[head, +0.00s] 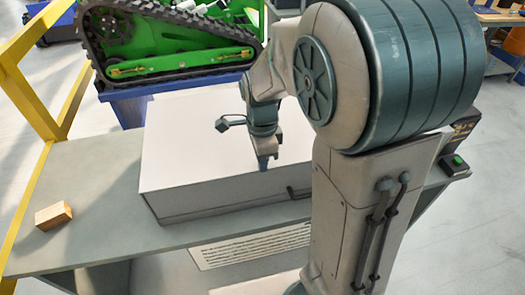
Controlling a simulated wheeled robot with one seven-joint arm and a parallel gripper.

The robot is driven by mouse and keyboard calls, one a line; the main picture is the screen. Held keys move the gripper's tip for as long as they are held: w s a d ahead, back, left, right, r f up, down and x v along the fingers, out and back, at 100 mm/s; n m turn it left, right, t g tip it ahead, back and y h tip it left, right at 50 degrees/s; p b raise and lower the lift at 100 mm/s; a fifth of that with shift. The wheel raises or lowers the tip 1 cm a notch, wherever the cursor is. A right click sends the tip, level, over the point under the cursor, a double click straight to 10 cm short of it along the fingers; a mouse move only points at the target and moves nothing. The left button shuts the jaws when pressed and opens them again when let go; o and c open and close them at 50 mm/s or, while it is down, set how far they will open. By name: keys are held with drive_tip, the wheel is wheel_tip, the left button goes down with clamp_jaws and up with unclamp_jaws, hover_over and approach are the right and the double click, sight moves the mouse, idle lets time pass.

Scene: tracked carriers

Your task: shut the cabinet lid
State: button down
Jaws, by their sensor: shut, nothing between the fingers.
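The cabinet (230,203) is a low white-grey box lying on the grey bench. Its flat white lid (190,135) lies level on top, with a thin dark seam along the front edge. I see no clear gap under the lid on the visible front side. My gripper (264,165) points down over the right part of the lid, its fingers shut and empty. The fingertips are at or just above the lid surface; I cannot tell whether they touch. My arm hides the right end of the cabinet and lid.
A small wooden block (53,215) lies on the bench (100,190) at the left. A green tracked carrier (175,60) stands behind on a blue support. A yellow rail (30,90) runs along the left. A dark box with a green button (456,162) is at the right.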

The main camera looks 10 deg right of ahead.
drive_tip(key=shift+s+f, duration=0.4)
drive_tip(key=shift+f, duration=0.2)
drive_tip(key=r+p, duration=0.1)
drive_tip(key=r, duration=0.1)
drive_tip(key=r+p, duration=0.3)
drive_tip(key=p, duration=0.1)
drive_tip(key=shift+w+r, duration=0.3)
drive_tip(key=shift+r, duration=0.1)
wheel_tip(320, 180, up, 9)
drive_tip(key=b, duration=0.1)
drive_tip(key=s+d+f+n+t, duration=0.1)
drive_tip(key=s+d+n+t, duration=0.2)
drive_tip(key=s+n, duration=0.7)
drive_tip(key=n+t, duration=0.1)
drive_tip(key=n, duration=0.7)
drive_tip(key=shift+s+t, duration=0.2)
drive_tip(key=shift+t, duration=0.1)
drive_tip(key=shift+d+f, duration=0.1)
